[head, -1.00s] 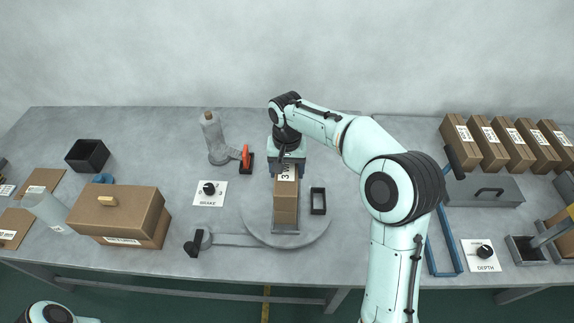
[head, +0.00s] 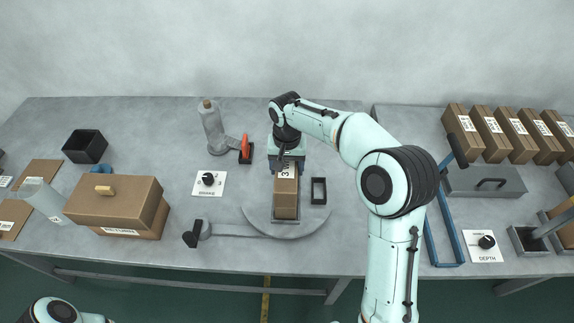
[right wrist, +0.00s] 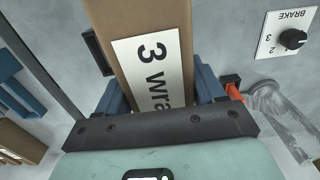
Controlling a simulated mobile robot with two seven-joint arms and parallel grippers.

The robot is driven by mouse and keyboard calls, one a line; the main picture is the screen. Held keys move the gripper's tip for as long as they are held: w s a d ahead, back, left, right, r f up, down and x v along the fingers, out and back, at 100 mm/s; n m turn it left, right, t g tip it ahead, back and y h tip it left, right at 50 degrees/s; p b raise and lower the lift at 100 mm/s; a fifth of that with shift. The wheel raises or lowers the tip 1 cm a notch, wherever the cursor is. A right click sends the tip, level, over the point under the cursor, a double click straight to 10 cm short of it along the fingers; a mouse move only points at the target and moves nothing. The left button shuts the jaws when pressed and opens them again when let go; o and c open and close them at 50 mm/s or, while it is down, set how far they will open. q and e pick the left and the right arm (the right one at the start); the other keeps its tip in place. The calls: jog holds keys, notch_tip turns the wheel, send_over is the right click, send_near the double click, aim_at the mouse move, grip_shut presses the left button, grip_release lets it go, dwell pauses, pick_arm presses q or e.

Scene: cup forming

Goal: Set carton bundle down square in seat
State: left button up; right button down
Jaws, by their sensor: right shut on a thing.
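The carton bundle (head: 286,205) is a tall brown block with a white label reading "3 wra..." in the right wrist view (right wrist: 150,28). My right gripper (head: 287,166) is shut on its far end, with blue fingers on both sides of the carton in the right wrist view (right wrist: 160,90). The seat is a narrow grey tray (head: 286,221) whose front rim shows just below the bundle. The bundle lines up with the tray in the head view. Whether it touches the tray floor cannot be told. My left gripper is out of view.
A round plate's curved edge (head: 323,222) surrounds the seat. A small black frame (head: 318,191) stands close to the right. The brake dial (head: 208,180), a red-handled clamp (head: 244,148) and a lidded brown box (head: 115,205) are to the left. Several cartons (head: 492,133) stand at back right.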

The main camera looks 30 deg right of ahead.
dwell(0.3)
jog(key=shift+c, duration=0.2)
grip_release()
jog(key=shift+f, duration=0.1)
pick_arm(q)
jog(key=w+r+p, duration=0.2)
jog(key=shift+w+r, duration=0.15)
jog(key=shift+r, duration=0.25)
pick_arm(e)
notch_tip(320, 180, up, 14)
jog(key=shift+f, duration=0.25)
